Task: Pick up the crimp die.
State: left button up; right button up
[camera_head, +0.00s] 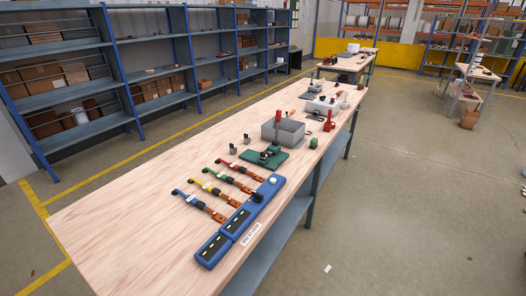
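Two small grey metal pieces stand on the wooden workbench (130,220) left of the green-based tool: one nearer piece (233,149) and one farther piece (246,139). Either may be the crimp die; at this size I cannot tell for certain. The green-based tool (264,157) has a dark mechanism on top and sits in front of a grey open box (283,132). Neither of my grippers shows in the head view, and nothing is seen touching these things.
Red, green, yellow and blue cable pieces (207,204) lie in a row beside a long blue fixture (240,221). A small green cylinder (313,143) and a red tool (329,121) stand near the right edge. The bench's left and near parts are clear. Blue shelving (150,75) stands at left.

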aim_at(263, 157)
jog(key=i+l+u, duration=0.2)
jog(key=l, duration=0.15)
jog(key=i+l+u, duration=0.2)
jog(key=l, duration=0.2)
jog(key=i+l+u, duration=0.1)
jog(key=l+u, duration=0.15)
jog(key=l, duration=0.15)
jog(key=i+l+u, duration=0.2)
jog(key=l, duration=0.2)
jog(key=k, duration=0.1)
